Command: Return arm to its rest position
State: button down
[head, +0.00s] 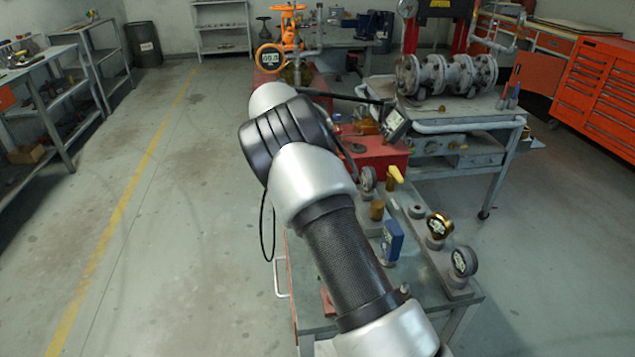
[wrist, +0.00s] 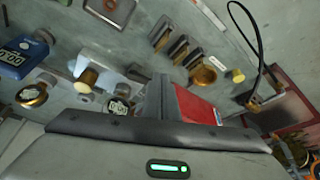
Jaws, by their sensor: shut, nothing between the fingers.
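My arm (head: 330,225) stretches from the bottom right of the head view up and away over a bench. Its far end is near the top centre. My gripper (wrist: 163,88) shows in the wrist view, with its wide grey body and green light along the bottom edge. Its fingers are shut and empty. In the head view the gripper is hidden or cannot be made out. Below it in the wrist view is a grey panel (wrist: 140,45) with gauges and fittings. Contact with them cannot be told. A red block (wrist: 200,105) is just right of the fingers.
The bench under my arm holds a brass gauge (head: 439,224), a grey gauge (head: 464,261) and a blue meter (head: 392,240). An orange valve (head: 290,25) stands behind. A cart with a flanged pipe (head: 447,75) is at the right. The left floor (head: 165,200) is clear.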

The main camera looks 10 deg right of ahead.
jog(key=shift+v, duration=0.85)
jog(key=shift+w, duration=0.15)
